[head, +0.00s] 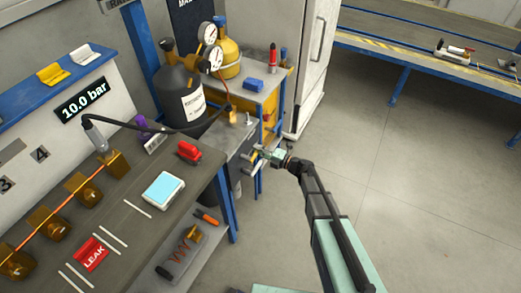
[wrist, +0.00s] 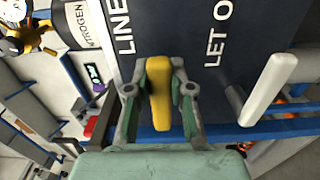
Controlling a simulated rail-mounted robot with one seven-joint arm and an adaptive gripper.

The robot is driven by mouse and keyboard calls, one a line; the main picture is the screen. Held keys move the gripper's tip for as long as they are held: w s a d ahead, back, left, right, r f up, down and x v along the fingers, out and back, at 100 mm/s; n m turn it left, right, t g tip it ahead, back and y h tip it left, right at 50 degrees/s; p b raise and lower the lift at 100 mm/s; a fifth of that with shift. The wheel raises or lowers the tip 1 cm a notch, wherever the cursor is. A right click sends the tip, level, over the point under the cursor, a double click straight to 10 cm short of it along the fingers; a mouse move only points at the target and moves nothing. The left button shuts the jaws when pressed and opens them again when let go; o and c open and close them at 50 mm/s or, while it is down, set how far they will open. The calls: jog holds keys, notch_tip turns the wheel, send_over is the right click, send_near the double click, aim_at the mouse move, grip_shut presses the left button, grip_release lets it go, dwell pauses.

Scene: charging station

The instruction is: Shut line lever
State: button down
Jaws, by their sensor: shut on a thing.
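A yellow lever (wrist: 160,85) stands on a dark panel (wrist: 180,25) beside the word "LINE" in the wrist view. My gripper (wrist: 159,92) has one finger on each side of this lever and is shut on it. A pale grey lever (wrist: 268,90) stands to the right, beside the words "LET O", the rest of which is cut off. In the head view my gripper (head: 266,156) is at the front of the grey valve stand, and the levers there are small and partly hidden by it.
The workbench (head: 140,222) at left holds a red LEAK sign (head: 91,254) and brass fittings. The floor (head: 400,190) at right is clear.

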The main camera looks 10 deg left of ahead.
jog(key=c, duration=1)
grip_release()
jog(key=shift+a, duration=0.1)
jog(key=v, duration=1.2)
